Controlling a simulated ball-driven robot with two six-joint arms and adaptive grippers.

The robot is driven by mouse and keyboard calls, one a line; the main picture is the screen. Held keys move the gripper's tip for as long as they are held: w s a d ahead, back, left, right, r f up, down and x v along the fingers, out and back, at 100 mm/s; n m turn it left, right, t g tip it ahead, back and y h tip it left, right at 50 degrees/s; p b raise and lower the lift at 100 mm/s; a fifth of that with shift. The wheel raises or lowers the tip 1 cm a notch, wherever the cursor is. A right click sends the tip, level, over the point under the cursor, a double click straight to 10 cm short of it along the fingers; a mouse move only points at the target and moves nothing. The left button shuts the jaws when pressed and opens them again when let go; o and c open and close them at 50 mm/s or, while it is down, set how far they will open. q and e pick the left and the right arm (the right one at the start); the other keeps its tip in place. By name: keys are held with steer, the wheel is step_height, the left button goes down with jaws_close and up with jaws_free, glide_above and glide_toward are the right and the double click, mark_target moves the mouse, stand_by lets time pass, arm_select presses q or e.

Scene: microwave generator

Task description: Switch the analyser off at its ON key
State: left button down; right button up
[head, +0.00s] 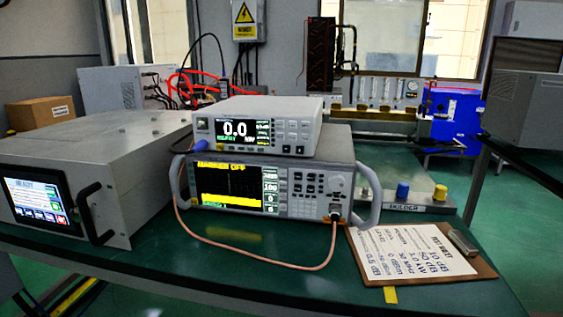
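The analyser (293,186) is a grey instrument with side handles, standing on the green bench in the middle of the head view. Its screen (230,187) is lit, dark with yellow bands; the top band's text seems to end in "OFF". Its keys and knob (337,183) are right of the screen. The ON key is too small to tell apart from the others. A pinkish cable (260,264) runs from its lower right connector, looping over the bench front to its left side. Neither of my grippers is in view.
A white power meter (257,127) reading 0.0 sits on the analyser. A large grey unit (95,165) with a touch screen stands left. A clipboard (418,252) lies front right, near a grey block (415,207) with blue and yellow knobs. The bench front (150,265) has clear room.

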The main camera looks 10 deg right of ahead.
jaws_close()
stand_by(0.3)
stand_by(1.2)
